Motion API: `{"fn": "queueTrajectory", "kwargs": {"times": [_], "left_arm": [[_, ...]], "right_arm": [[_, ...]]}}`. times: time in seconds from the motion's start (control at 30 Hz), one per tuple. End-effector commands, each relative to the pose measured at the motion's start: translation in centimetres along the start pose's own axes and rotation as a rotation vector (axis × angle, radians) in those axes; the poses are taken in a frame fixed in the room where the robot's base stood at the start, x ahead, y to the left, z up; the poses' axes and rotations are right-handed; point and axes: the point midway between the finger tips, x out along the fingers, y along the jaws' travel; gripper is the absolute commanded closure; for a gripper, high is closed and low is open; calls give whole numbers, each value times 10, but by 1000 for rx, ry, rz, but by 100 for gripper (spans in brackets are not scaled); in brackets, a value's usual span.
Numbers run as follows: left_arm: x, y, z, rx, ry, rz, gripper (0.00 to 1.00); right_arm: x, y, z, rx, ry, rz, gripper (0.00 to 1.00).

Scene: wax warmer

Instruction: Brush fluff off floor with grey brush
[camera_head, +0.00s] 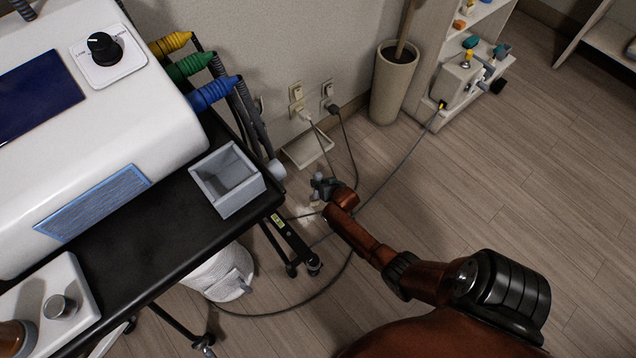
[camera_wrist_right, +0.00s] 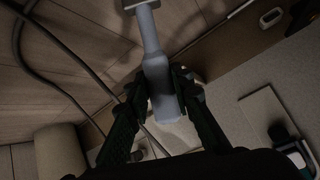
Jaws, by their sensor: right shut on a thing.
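My right gripper (camera_head: 326,188) is low over the floor between the black cart and the wall. In the right wrist view the gripper (camera_wrist_right: 165,98) is shut on the grey brush (camera_wrist_right: 157,72), with one dark finger on each side of its light grey body. A narrower neck leads up to a wider end at the top edge of that view. In the head view the brush is too small to tell from the gripper. A pale patch on the floor (camera_head: 309,211) beside the gripper may be fluff; I cannot tell. My left gripper is not in view.
Dark cables (camera_head: 375,190) run across the floor around the gripper. The black cart (camera_head: 165,240) with an open grey box (camera_head: 228,178) stands left, a white bin (camera_head: 225,280) below it. A shallow tray (camera_head: 307,149) and a tall pot (camera_head: 392,85) are by the wall. Floor at right is clear.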

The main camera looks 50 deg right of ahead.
Motion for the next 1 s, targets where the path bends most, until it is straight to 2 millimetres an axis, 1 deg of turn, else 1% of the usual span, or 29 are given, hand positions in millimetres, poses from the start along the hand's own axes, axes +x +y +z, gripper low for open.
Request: {"fn": "queueTrajectory", "kwargs": {"times": [0.83,1.0], "left_arm": [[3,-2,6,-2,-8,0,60],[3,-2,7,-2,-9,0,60]], "right_arm": [[6,2,6,0,0,0,100],[7,-5,6,1,1,-2,100]]}}
